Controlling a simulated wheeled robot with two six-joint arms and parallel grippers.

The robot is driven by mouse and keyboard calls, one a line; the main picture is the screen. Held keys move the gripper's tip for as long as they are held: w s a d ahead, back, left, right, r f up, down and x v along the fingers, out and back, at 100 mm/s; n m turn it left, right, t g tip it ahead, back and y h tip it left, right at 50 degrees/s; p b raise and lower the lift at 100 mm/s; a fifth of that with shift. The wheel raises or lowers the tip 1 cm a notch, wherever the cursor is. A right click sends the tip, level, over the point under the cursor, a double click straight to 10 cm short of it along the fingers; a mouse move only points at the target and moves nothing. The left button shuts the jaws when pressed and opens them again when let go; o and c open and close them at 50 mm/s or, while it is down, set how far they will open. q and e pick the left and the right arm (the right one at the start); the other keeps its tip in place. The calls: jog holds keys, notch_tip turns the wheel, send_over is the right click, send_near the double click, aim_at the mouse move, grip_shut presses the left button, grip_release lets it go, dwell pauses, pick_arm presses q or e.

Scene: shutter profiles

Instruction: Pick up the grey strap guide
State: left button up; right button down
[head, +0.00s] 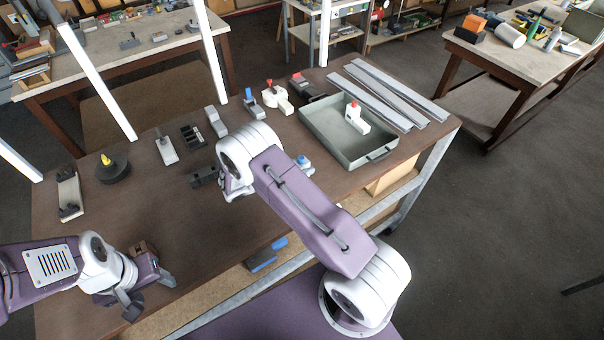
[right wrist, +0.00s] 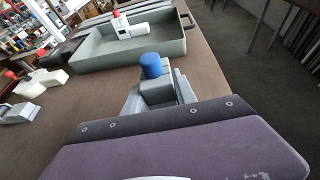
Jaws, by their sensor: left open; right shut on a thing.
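A grey part with a blue knob (right wrist: 151,67), which may be the grey strap guide, sits between the grey fingers of my right gripper (right wrist: 158,98) in the right wrist view. My right gripper is shut on it. In the head view the blue knob and part of its grey body (head: 304,166) show just right of my right arm; that arm hides the gripper. I cannot tell whether the part touches the table. My left gripper (head: 148,296) is open and empty over the table's near left edge.
A grey-green tray (head: 316,122) holds a white part with a red knob (head: 357,119). Long metal profiles (head: 385,96) lie behind it. A grey block (head: 215,121), a black disc (head: 112,170) and other small parts stand on the brown table (head: 130,230).

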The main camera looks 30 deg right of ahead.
jog(key=shift+d+r, duration=0.1)
jog(key=shift+r, duration=0.3)
jog(key=s+d+r+b, duration=0.4)
jog(key=s+d+r, duration=0.2)
jog(key=d, duration=0.4)
jog(key=shift+r, duration=0.45)
jog(key=shift+a+f, duration=0.1)
